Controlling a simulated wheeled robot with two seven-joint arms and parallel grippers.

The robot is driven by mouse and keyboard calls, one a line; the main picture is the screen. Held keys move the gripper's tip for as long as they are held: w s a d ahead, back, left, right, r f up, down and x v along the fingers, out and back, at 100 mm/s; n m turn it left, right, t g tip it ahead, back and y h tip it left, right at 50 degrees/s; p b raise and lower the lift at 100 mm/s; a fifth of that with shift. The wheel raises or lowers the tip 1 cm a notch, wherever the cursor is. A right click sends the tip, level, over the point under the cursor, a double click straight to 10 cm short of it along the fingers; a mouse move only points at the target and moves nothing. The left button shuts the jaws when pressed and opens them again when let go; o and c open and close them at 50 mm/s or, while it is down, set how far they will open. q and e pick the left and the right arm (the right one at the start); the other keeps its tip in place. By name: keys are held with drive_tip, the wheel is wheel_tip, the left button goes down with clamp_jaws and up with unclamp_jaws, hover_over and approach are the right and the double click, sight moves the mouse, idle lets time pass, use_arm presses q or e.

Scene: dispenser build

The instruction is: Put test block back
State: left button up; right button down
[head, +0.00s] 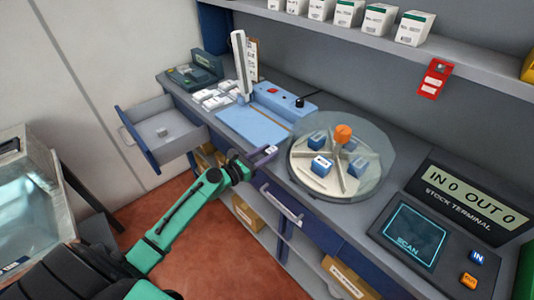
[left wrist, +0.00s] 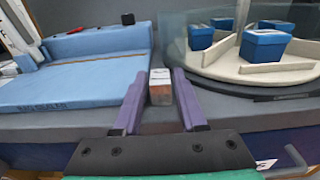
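A small block (left wrist: 160,88) with a white top and a grey-brown front is between the purple fingertips of my left gripper (left wrist: 160,90). The fingers close on both its sides. In the head view my left gripper (head: 265,155) is at the front edge of the counter, between the blue scale and the carousel, and the white block top (head: 271,149) shows at its tips. An open drawer (head: 184,125) sticks out at the left, with a small grey piece (head: 162,132) in it. My right gripper is not in view.
A round carousel (head: 320,188) with blue boxes and a clear guard is to the right. A stock terminal (head: 430,230) is further right. Another drawer handle (head: 281,205) projects below the counter.

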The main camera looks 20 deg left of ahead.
use_arm(q)
drive_tip(key=shift+o, duration=0.6)
drive_tip(key=shift+r, duration=0.1)
